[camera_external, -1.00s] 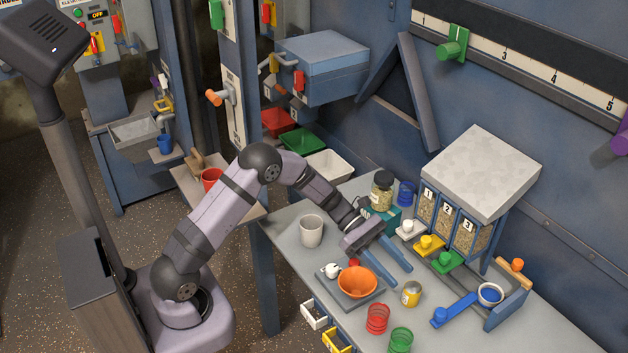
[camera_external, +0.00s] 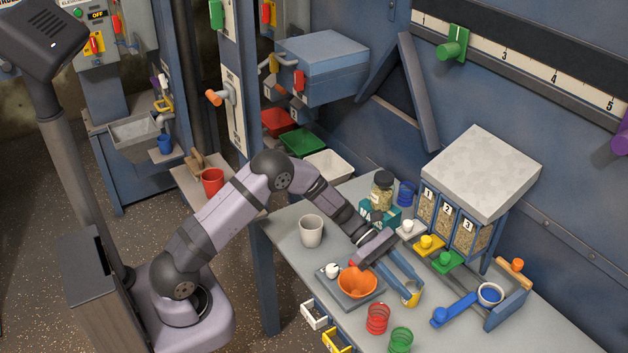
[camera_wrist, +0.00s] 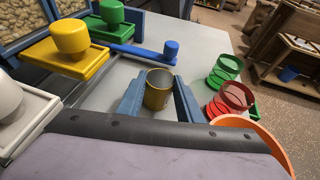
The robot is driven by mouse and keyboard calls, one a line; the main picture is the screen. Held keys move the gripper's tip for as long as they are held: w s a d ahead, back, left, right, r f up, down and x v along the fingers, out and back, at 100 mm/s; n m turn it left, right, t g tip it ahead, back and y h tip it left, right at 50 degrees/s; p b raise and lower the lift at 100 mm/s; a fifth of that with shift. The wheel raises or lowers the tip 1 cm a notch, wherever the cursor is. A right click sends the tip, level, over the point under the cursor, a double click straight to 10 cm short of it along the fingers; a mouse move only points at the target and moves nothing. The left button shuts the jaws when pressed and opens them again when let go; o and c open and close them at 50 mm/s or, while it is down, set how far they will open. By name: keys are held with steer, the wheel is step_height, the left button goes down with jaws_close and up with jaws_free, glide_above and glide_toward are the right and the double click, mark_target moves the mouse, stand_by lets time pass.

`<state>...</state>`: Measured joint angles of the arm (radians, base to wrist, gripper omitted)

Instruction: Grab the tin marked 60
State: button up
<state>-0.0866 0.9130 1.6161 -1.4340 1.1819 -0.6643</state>
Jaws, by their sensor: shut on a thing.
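The small yellow tin (camera_external: 413,295) stands on the grey bench, to the right of the orange bowl; its number is not legible. In the wrist view the tin (camera_wrist: 156,98) shows as an open-topped, gold-coloured can between my two blue fingers. My gripper (camera_external: 408,288) reaches down to the bench from the upper left and is shut on the tin, with a finger on either side. The fingers also show in the wrist view (camera_wrist: 158,95). The tin looks upright, and its far side is partly hidden in the external view by a finger.
The orange bowl (camera_external: 358,281) is close to the left of my fingers. Red (camera_external: 377,318) and green (camera_external: 401,340) coil-like cups stand in front. A blue-handled scoop (camera_external: 455,309) lies to the right. Dispensers with yellow (camera_external: 430,243) and green (camera_external: 447,261) knobs stand behind.

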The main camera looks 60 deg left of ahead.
step_height(320, 180, up, 10)
steer(key=shift+b, duration=0.45)
steer(key=shift+r, duration=0.15)
